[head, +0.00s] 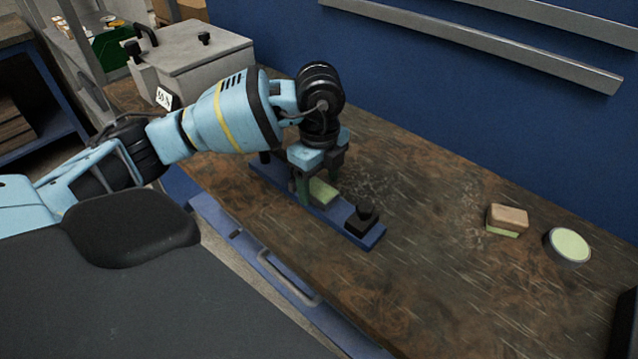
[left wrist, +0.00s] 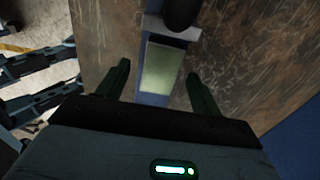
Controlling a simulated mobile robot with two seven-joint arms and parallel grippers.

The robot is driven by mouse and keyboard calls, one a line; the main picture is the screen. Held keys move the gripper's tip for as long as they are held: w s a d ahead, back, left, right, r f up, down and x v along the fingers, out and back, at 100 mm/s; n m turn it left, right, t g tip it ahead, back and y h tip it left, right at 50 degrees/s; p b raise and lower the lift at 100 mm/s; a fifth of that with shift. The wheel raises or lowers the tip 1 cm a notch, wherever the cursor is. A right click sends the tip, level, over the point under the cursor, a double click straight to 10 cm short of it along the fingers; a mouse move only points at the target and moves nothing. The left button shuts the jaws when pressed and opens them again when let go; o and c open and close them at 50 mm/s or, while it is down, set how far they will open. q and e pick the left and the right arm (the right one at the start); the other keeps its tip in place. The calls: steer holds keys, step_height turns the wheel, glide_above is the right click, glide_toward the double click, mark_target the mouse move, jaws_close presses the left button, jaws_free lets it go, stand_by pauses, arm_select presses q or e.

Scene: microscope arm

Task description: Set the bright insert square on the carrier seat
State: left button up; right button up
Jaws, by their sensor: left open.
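The bright insert, a pale green block (head: 323,192), sits on the long blue carrier (head: 352,226) on the bench. In the left wrist view gaps show between the insert and both fingers. My right gripper is not in view.
A black knobbed clamp (head: 363,217) stands at the carrier's near right end. A wood-topped brush or sponge block (head: 507,218) and a round tin with a pale green top (head: 568,245) lie farther right. A grey box (head: 190,58) stands behind my arm. The bench middle is clear.

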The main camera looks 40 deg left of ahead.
arm_select(q)
step_height(320, 180, up, 6)
steer(key=shift+r, duration=0.2)
stand_by(0.5)
